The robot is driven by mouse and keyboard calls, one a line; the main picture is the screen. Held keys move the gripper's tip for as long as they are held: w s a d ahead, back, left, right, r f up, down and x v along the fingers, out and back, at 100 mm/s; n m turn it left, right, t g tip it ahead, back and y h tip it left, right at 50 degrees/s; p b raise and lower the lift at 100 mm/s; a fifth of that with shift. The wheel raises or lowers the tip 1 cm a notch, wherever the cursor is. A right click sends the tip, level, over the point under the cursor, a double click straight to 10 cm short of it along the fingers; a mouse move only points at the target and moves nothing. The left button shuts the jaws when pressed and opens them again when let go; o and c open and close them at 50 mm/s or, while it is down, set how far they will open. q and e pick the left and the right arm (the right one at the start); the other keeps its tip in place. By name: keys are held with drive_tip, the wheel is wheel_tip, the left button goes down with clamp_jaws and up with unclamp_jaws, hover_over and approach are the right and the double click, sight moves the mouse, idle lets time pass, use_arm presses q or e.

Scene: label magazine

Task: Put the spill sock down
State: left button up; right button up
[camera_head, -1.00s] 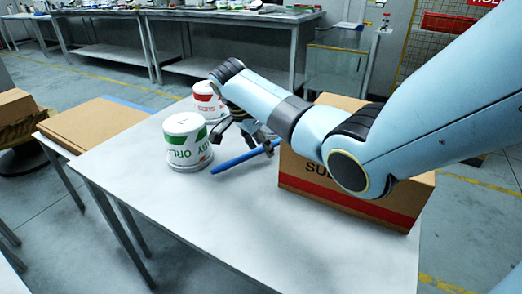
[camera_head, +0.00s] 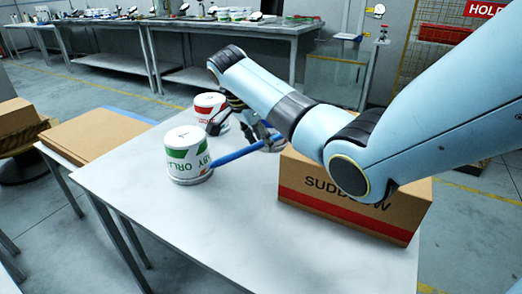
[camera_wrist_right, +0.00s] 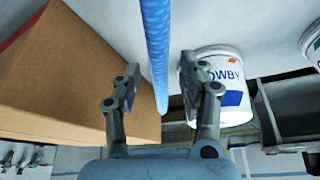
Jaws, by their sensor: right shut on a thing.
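The spill sock, a long thin blue tube (camera_head: 235,156), is held by my right gripper (camera_head: 245,134) over the white table. Its left end shows in front of the green-lettered white bucket (camera_head: 188,150); whether they touch I cannot tell. In the right wrist view the sock (camera_wrist_right: 155,35) runs between the two fingers of my right gripper (camera_wrist_right: 158,80), along the picture's height. The gripper is shut on it. My left gripper is not in view.
A cardboard box (camera_head: 330,205) with a red band stands right of the sock. A red-lettered bucket (camera_head: 211,106) stands behind the first. The white table (camera_head: 215,240) is clear in front. A brown flat box (camera_head: 105,132) lies on a table at left.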

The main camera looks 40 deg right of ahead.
wheel_tip(320, 180, up, 12)
drive_tip(key=p, duration=0.2)
drive_tip(key=shift+p, duration=0.4)
